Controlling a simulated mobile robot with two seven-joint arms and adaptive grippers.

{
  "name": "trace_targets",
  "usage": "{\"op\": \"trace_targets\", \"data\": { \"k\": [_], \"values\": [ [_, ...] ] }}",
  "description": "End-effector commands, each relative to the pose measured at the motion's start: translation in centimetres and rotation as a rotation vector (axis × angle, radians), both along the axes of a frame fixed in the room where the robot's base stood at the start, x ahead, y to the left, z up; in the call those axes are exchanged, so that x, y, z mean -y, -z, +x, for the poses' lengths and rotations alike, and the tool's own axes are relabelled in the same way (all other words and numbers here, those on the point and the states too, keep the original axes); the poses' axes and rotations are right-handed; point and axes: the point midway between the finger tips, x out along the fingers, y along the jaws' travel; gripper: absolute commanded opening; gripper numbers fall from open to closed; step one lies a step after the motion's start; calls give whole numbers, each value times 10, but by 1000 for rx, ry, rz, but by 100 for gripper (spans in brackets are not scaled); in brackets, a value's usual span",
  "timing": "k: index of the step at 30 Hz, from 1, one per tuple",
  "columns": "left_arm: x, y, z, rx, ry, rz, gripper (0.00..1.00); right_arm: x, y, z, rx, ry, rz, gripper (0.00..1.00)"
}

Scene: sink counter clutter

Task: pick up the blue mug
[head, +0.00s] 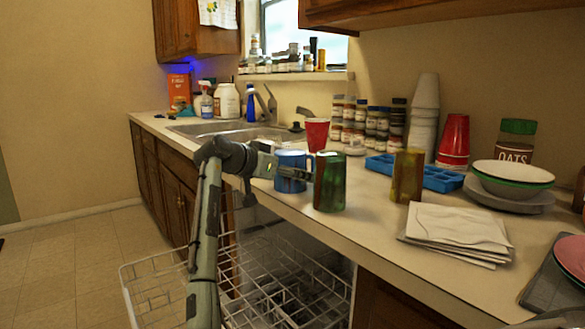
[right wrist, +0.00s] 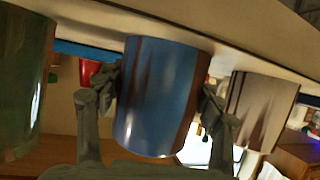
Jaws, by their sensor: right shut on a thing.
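The blue mug (head: 291,178) is near the front edge of the counter, in the middle of the head view. My right gripper (head: 289,172) reaches it from the front left, its fingers around the mug's sides. In the right wrist view, which looks upside down, the mug (right wrist: 160,95) fills the middle. A finger presses on either side of it, and my right gripper (right wrist: 160,108) is shut on it. Whether the mug's base touches the counter I cannot tell. My left gripper is not in view.
A green glass (head: 330,182) stands close right of the mug, and a grey cup (right wrist: 258,108) is on its other side in the wrist view. A red cup (head: 317,133) stands behind. An open dishwasher rack (head: 270,280) lies below the counter edge.

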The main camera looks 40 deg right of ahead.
Motion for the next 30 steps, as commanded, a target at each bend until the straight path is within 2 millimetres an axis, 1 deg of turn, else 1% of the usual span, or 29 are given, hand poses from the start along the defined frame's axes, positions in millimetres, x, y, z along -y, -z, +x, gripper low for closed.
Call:
{"op": "trace_targets", "data": {
  "k": [1,3,10,13,17,20,21,23,30],
  "values": [
    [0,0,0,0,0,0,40,0,0,0,0,0,0,34],
    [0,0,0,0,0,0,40,0,-1,0,1,-1,-2,27],
    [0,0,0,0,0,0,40,0,-2,0,1,-1,-2,27],
    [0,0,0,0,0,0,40,0,-6,0,2,0,-3,27],
    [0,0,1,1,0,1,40,0,-19,0,5,0,-5,27],
    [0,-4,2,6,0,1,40,1,-36,0,6,1,-5,27],
    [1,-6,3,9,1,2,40,1,-45,0,7,2,-4,27],
    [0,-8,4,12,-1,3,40,-13,-50,6,3,-4,-3,27],
    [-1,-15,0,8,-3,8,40,-63,-83,26,2,-4,-4,27]
  ]
}}
